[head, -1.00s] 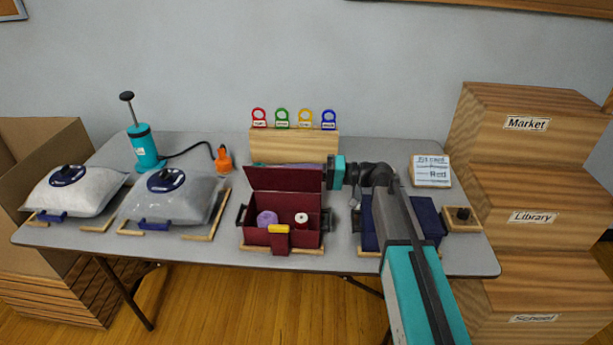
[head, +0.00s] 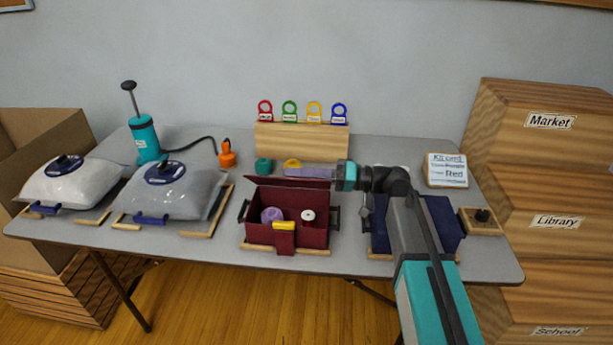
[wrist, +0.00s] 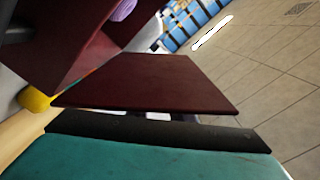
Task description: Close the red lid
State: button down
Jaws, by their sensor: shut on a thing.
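The dark red box (head: 262,236) stands at the front middle of the table, open at the top. A purple spool (head: 271,215) and a red-and-white spool (head: 308,217) sit inside. Its red lid (head: 290,183) is hinged at the back and tilts over the box, seen nearly edge-on in the head view. In the wrist view the lid (wrist: 150,85) is a flat dark red panel. My gripper (head: 338,178) is at the lid's right edge, shut on it; its fingertips are mostly hidden.
A blue box (head: 440,222) stands right, partly behind my arm. Two clear bags (head: 170,195) lie left beside a teal pump (head: 145,138). Behind the lid are a teal spool (head: 263,166) and a wooden tag rack (head: 300,137). A sign (head: 447,170) stands at right.

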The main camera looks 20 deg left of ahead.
jog(key=shift+s+a+f, duration=0.1)
dwell(0.3)
jog(key=c, duration=1.6)
grip_release()
